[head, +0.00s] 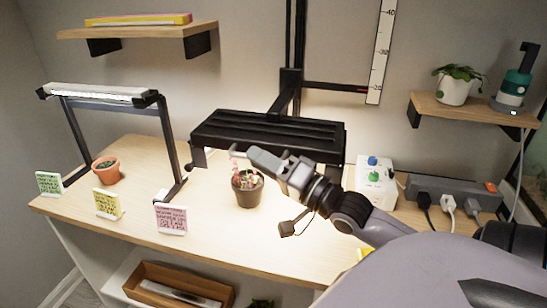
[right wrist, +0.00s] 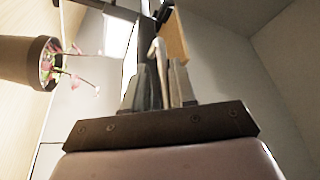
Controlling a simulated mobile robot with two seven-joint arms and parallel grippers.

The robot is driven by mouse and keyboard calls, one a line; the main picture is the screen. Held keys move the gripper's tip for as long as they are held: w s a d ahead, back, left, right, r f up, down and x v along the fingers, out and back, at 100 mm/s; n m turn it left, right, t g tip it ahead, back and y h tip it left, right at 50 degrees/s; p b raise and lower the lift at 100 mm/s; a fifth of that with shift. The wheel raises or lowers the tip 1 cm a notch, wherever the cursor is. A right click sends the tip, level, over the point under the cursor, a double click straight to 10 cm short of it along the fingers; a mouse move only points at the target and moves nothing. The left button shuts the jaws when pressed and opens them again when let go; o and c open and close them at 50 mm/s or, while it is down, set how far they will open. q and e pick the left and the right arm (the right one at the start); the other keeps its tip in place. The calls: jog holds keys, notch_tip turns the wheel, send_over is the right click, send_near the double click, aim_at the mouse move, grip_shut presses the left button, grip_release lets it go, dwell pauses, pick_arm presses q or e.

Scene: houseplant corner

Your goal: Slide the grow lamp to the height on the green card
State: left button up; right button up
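The black grow lamp (head: 268,128) hangs level above the table on a dark vertical rail. A thin dark pointer (head: 335,87) reaches from its carriage to a white scale (head: 381,50), near the lowest visible mark. The green card (head: 49,183) stands at the table's left end; its writing is too small to read. My right gripper (head: 250,155) is just below the lamp's front edge, above the potted plant. In the right wrist view its fingers (right wrist: 164,85) are close together around a pale strip; whether they grip it is unclear. My left gripper is out of view.
A dark pot with a pinkish plant (head: 248,190) stands under my right gripper. Yellow (head: 107,204) and pink (head: 171,219) cards stand at the front edge. A second lamp (head: 100,93) is at left. A white switch box (head: 375,180) and power strip (head: 455,190) sit right.

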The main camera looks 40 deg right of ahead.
jog(key=v, duration=0.7)
jog(key=shift+b, duration=0.3)
dwell(0.6)
